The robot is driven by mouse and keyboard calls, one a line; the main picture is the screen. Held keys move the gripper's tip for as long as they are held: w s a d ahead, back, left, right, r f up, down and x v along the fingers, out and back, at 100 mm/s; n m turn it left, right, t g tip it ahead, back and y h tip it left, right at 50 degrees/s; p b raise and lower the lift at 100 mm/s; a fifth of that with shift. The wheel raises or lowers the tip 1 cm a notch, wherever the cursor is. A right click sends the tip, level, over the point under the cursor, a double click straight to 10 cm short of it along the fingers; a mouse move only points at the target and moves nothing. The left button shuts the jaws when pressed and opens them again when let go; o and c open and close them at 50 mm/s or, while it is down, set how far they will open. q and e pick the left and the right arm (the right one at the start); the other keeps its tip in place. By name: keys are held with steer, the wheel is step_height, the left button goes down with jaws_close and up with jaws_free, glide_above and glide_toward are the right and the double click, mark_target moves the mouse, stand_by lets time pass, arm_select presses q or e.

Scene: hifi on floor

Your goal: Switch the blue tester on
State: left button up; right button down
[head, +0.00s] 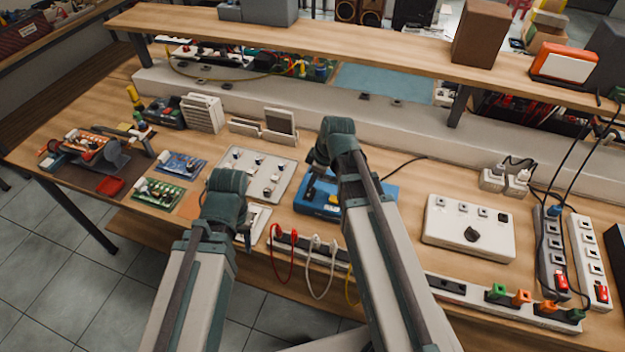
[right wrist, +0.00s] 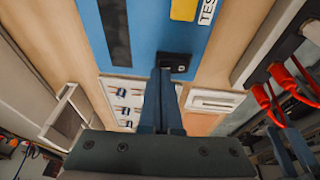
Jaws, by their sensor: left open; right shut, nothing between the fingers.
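The blue tester (head: 378,193) lies on the bench, partly hidden behind my right arm. In the right wrist view, its blue face (right wrist: 145,30) carries a yellow label, part of the lettering "TES", a dark strip and a black rocker switch (right wrist: 175,62) near one edge. My right gripper (right wrist: 163,72) is shut and empty, its fingertips at the switch; I cannot tell whether they touch it. In the head view, the right gripper (head: 311,184) is over the tester's left part. My left gripper (head: 245,235) is open over the bench's front, left of the tester. The switch's setting is unclear.
A white panel with knobs (head: 265,165) lies left of the tester, and a white box with sockets (head: 468,228) lies right. Red, white and yellow cables hang at a strip (head: 310,248) along the front edge. A raised shelf (head: 370,50) spans the back.

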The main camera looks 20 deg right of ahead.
steer(key=shift+w+d+f+g+y+b, duration=0.2)
steer(key=shift+w+f+g+y+b, duration=0.1)
steer(key=shift+w+f+g+b, duration=0.25)
steer(key=shift+s+r, duration=0.15)
steer(key=shift+s, duration=0.2)
steer(key=shift+a, duration=0.1)
steer(key=shift+s, duration=0.1)
steer(key=shift+s+a+r+p, duration=0.25)
steer(key=shift+s+a+p, duration=0.15)
steer(key=shift+s+p, duration=0.15)
